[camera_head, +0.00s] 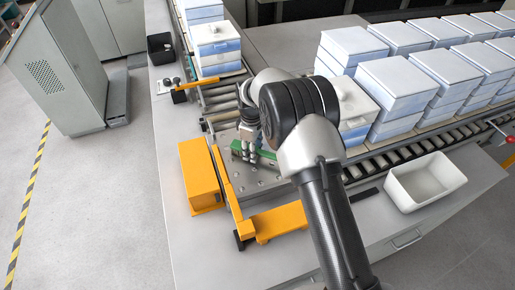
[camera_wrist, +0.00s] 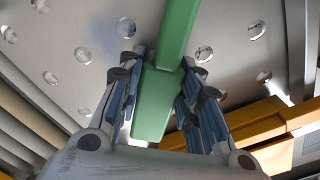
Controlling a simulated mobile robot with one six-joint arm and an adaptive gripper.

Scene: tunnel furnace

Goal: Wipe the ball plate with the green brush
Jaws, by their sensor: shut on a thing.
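The ball plate (camera_head: 258,184) is a grey metal plate with several shiny round balls set in it, between the roller conveyor sections. It fills much of the wrist view (camera_wrist: 88,38). The green brush (camera_head: 264,156) is over the plate, partly hidden by my gripper and arm. In the wrist view the green brush (camera_wrist: 155,100) lies between my fingers and extends upward past them. My gripper (camera_head: 250,148) is shut on it; both fingers show in the wrist view (camera_wrist: 161,66). Whether the brush touches the plate I cannot tell.
An orange box (camera_head: 199,175) and orange bars (camera_head: 278,222) border the plate at left and front. A white bin (camera_head: 426,182) stands at the right. Stacked pale blue and white boxes (camera_head: 395,85) line the roller conveyor (camera_head: 405,150). A black bin (camera_head: 160,48) is at the back left.

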